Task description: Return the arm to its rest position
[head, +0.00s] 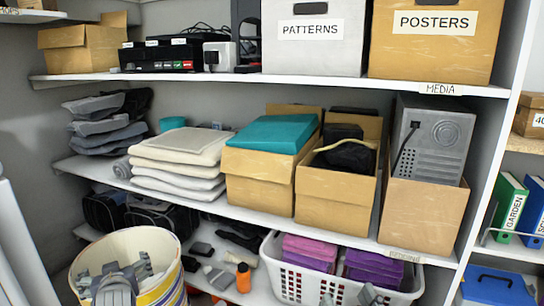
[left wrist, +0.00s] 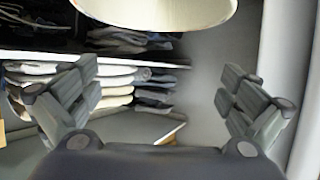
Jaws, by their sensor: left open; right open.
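My left gripper (left wrist: 158,72) is open and empty, its two fingers spread wide in the left wrist view. In the head view it shows at the lower left (head: 115,270), in front of the mouth of a striped bucket (head: 168,250). I cannot tell whether it touches the bucket. The pale bucket rim also fills the top of the left wrist view (left wrist: 165,12). Of my right gripper (head: 370,297) only a small grey part shows at the bottom edge, in front of a white basket (head: 290,284); it is open, and I see nothing held in it.
White shelves hold folded towels (head: 180,160), a box with a teal item (head: 262,172), an open box (head: 335,200) and a box with a grey machine (head: 425,205). An orange bottle (head: 243,278) stands low between bucket and basket. Binders (head: 508,205) are at right.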

